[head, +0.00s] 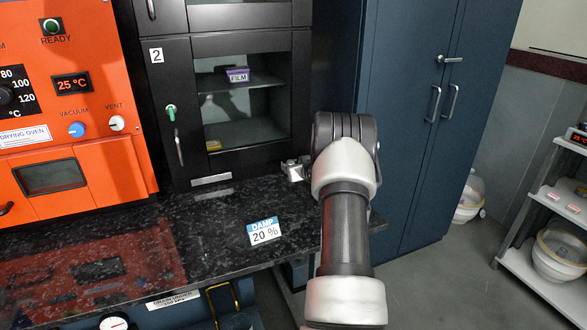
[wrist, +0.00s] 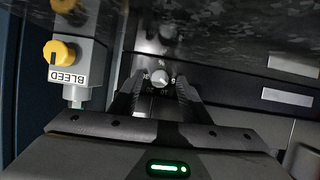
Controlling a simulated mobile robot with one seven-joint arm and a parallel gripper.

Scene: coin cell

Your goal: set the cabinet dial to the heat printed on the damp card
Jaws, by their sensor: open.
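The damp card (head: 264,232) lies on the dark counter in the head view. It reads "DAMP 20 %", a percentage and not a heat. The black cabinet (head: 183,110), marked 2, stands behind the counter. In the wrist view a small round pale dial (wrist: 161,79) shows on a dark face, with small markings around it that I cannot read surely. My gripper (wrist: 160,86) is open, its two fingers on either side of the dial; I cannot tell whether they touch it. In the head view my arm hides the dial.
A grey block labelled BLEED with a yellow knob (wrist: 60,54) stands left of my gripper in the wrist view. The orange drying oven (head: 80,140) at left has its own °C dial (head: 6,96) and a 25 °C display. A blue cupboard (head: 412,120) stands right.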

